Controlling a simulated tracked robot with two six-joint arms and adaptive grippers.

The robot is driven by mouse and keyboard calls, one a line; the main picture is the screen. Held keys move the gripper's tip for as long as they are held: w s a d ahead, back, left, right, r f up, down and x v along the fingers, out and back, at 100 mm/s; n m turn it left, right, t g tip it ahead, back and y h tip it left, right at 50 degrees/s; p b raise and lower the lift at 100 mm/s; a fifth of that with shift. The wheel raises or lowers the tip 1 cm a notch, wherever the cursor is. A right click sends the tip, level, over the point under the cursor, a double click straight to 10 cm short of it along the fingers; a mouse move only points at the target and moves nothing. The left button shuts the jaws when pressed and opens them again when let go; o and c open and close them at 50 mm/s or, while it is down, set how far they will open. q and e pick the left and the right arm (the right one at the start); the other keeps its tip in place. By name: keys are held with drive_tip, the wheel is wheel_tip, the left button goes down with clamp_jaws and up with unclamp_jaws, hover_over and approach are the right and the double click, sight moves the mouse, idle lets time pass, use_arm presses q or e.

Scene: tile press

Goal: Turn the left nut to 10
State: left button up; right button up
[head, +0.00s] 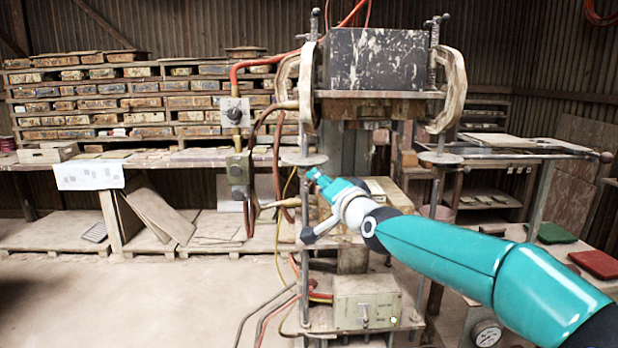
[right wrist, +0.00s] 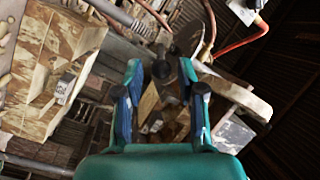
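The press has two upright rods. The left rod carries a flat round disc-shaped nut (head: 301,160), and the right rod carries a similar one (head: 440,158). No numbers are readable on either. My right gripper (head: 314,175) is just under the left disc, beside the left rod; I cannot tell whether it touches. In the right wrist view my right gripper (right wrist: 162,74) has its two fingers apart, with no object clearly held between them. My left gripper is not in view.
The press's dark upper block (head: 376,58) is above my right gripper. A control box (head: 366,303) sits low on the press, with cables to its left. A dial gauge (head: 486,333) is at the lower right. Open floor lies at the left front.

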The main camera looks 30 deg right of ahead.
drive_tip(key=shift+p+x, duration=0.3)
drive_tip(key=shift+x, duration=1.8)
clamp_jaws()
